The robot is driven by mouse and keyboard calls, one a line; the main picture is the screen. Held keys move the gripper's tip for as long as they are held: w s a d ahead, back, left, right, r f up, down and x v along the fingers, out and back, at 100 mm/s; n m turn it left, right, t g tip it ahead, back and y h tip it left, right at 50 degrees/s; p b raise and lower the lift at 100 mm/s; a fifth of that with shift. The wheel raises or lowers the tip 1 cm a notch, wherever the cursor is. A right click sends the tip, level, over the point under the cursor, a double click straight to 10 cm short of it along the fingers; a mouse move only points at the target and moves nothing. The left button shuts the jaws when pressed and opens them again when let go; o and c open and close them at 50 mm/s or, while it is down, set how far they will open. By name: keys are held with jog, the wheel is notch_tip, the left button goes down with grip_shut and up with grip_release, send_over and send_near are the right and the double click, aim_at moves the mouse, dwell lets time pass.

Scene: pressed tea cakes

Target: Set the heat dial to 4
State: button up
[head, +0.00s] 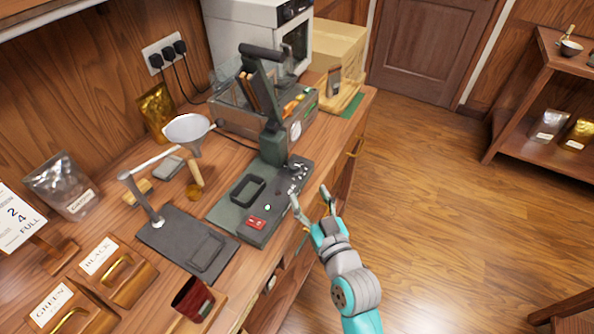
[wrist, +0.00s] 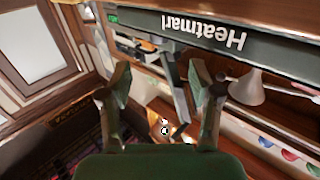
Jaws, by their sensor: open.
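A green-grey press (head: 235,215) stands on the wooden counter, with a tall handle, a recessed black frame and a small red patch on its base. White marks (head: 296,176) show on the base's right end, and a pale round spot (head: 295,130) is on the side of the box behind it. I cannot tell which of these is the heat dial, nor read any setting. My gripper (head: 309,195) is open and empty, just off the base's right front edge. In the wrist view its fingers (wrist: 160,75) are apart, facing a dark green-grey bar (wrist: 215,32) with upside-down lettering.
Left on the counter are a dark slab (head: 165,245), wooden GREEN and BLACK boxes (head: 125,285), a sign (head: 15,220) reading 2, 4 and FULL, and a funnel (head: 188,130). A white oven (head: 262,35) stands behind. The floor (head: 440,200) to the right is clear.

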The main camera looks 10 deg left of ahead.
aim_at(297, 171)
jog(key=x, duration=0.9)
jog(key=c, duration=1.1)
